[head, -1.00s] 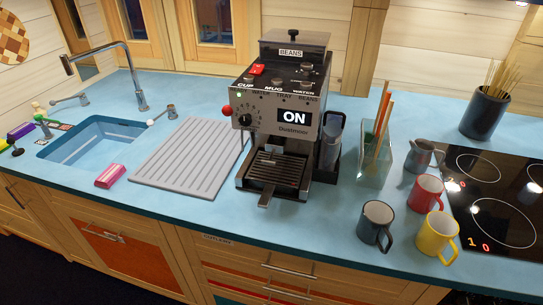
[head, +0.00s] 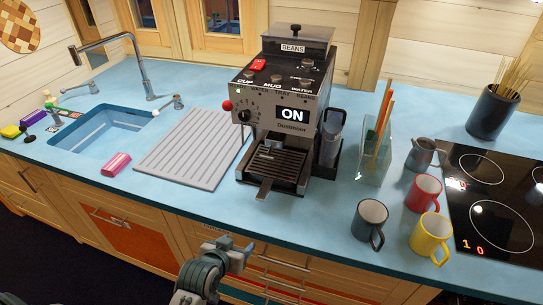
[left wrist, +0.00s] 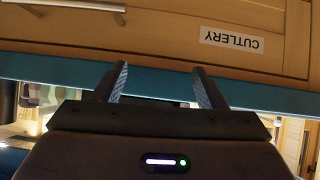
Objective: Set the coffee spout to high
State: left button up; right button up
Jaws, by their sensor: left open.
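The coffee machine (head: 284,100) stands on the blue counter, with "ON" lit on its display and a bean hopper on top. Its spout is below the display, dark and partly hidden; I cannot tell its height setting. A black dial (head: 245,116) and a red ball knob (head: 227,105) are at its front left. The drip tray (head: 273,165) sits below. My left gripper (head: 240,250) is in front of the drawers, below the counter edge and apart from the machine. In the left wrist view its two fingers (left wrist: 158,85) are apart and empty. My right gripper is not in view.
A dark mug (head: 369,222), a red mug (head: 424,194) and a yellow mug (head: 431,236) stand right of the machine, near the hob (head: 500,205). A grey draining mat (head: 190,152) and a sink (head: 100,135) lie left. The wrist view shows a cutlery drawer (left wrist: 160,35).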

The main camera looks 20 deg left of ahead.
pick_arm(q)
jog(key=shift+t, duration=0.6)
jog(key=r, duration=0.3)
jog(key=w+r, duration=0.1)
jog(key=shift+d+r, duration=0.3)
jog(key=shift+r, duration=0.05)
jog(key=n+t, duration=0.2)
jog(key=t, duration=0.4)
send_near(268, 154)
jog(key=w+p, duration=0.2)
jog(key=w, duration=0.3)
jog(key=w+p, duration=0.2)
jog(key=w, duration=0.2)
jog(key=shift+w+d+f, duration=0.15)
jog(key=shift+w+f, duration=0.05)
jog(key=shift+w, duration=0.2)
jog(key=shift+w+f, duration=0.1)
jog(key=shift+w, duration=0.3)
